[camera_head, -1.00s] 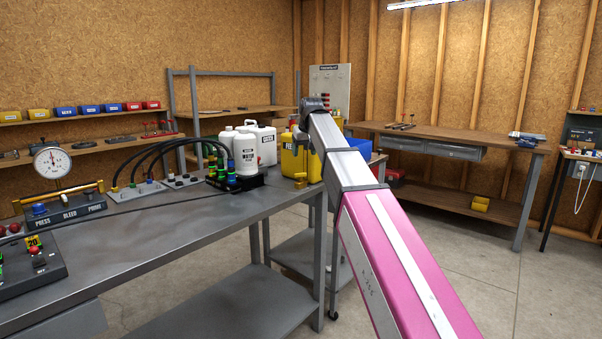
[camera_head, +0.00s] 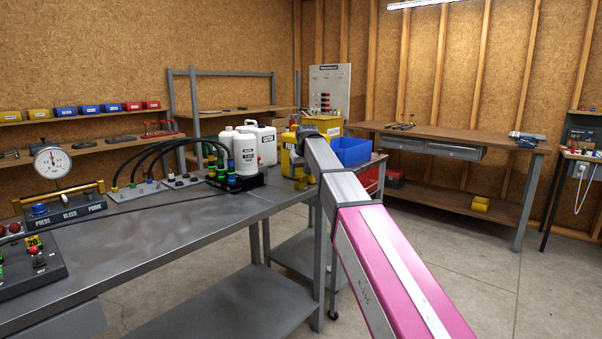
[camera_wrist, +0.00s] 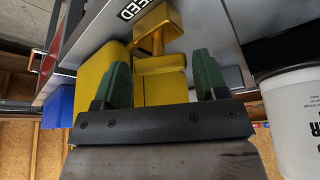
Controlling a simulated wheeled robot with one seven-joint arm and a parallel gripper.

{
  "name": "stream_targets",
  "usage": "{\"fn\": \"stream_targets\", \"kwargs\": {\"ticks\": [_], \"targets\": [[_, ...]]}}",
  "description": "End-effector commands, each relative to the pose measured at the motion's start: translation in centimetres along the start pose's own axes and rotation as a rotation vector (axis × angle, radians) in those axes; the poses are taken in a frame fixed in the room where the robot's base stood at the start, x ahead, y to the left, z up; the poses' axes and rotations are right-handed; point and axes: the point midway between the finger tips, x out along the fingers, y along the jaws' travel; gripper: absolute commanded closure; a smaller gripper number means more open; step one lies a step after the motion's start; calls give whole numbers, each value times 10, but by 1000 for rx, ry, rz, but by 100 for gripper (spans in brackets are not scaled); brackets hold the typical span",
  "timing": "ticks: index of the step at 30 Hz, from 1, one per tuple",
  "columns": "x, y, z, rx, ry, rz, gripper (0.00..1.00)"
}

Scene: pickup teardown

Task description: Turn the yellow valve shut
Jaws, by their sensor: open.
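The yellow valve (camera_wrist: 158,28) shows in the wrist view beside a plate with a "FEED" label (camera_wrist: 138,8). In the head view a small yellow part that looks like it (camera_head: 300,182) sits at the bench's far end, beside the black manifold. My gripper (camera_wrist: 162,72) is open, its two green fingers apart. Yellow surfaces show between and beyond the fingers; I cannot tell whether they all belong to the valve or partly to the yellow can behind. No contact is clear. In the head view my wrist hides the fingers.
A yellow can (camera_head: 291,160), a white bottle (camera_head: 246,155) and a white canister (camera_head: 262,140) stand close by. A blue bin (camera_head: 350,151) is behind my wrist. Black hoses (camera_head: 150,153) arch over the bench.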

Motion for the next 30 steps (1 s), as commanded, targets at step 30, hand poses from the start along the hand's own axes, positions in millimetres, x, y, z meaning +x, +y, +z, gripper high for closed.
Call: {"fn": "stream_targets", "kwargs": {"ticks": [30], "targets": [[0, -4, -1, 354, 0, 147, 68]]}}
